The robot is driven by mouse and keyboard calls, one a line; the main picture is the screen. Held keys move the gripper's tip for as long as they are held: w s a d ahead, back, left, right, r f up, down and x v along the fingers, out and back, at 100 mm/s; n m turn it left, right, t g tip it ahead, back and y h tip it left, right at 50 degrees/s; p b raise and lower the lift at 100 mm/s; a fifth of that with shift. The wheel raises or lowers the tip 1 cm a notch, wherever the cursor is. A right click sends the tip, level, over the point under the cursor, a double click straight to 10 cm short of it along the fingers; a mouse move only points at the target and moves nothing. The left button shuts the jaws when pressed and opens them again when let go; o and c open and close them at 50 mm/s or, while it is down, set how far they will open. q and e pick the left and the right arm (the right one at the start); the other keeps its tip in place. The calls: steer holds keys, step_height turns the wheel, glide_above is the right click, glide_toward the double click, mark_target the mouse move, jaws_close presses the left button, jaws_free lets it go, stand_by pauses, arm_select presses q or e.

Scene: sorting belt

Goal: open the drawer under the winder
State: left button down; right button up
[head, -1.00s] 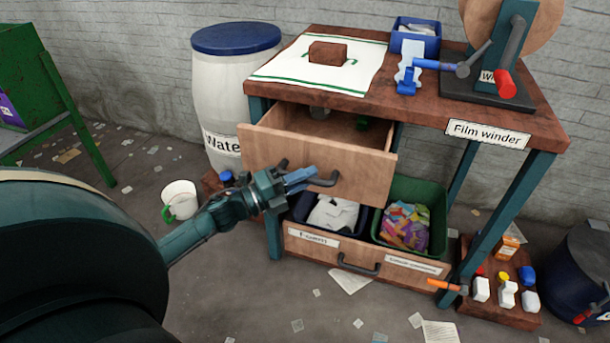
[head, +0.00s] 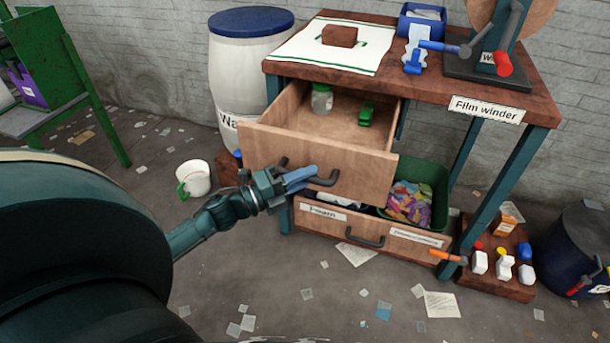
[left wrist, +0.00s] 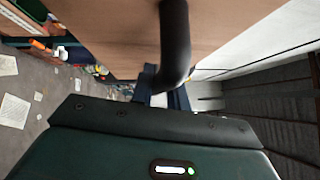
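The upper wooden drawer (head: 362,160) under the film winder (head: 500,60) is pulled well out. A jar (head: 322,98) and a green object (head: 366,113) show inside it. My left gripper (head: 300,178) is at the drawer front, with its blue fingers on the dark handle (head: 328,180). In the left wrist view the curved handle (left wrist: 175,45) runs down between the fingers (left wrist: 163,95), which look closed around it. The exact contact is partly hidden by the handle. My right gripper is not in view.
A water barrel (head: 235,70) and a white mug (head: 193,178) stand left of the bench. A board of small bottles (head: 510,287) is at the right. Scraps litter the floor in front.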

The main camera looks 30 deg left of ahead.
arm_select(q)
steer(key=c, duration=1.4)
jaws_free()
steer(key=shift+o, duration=0.2)
steer(key=v, duration=1.3)
steer(key=shift+p, duration=0.35)
steer(key=shift+s+a, duration=0.1)
steer(key=shift+s, duration=0.05)
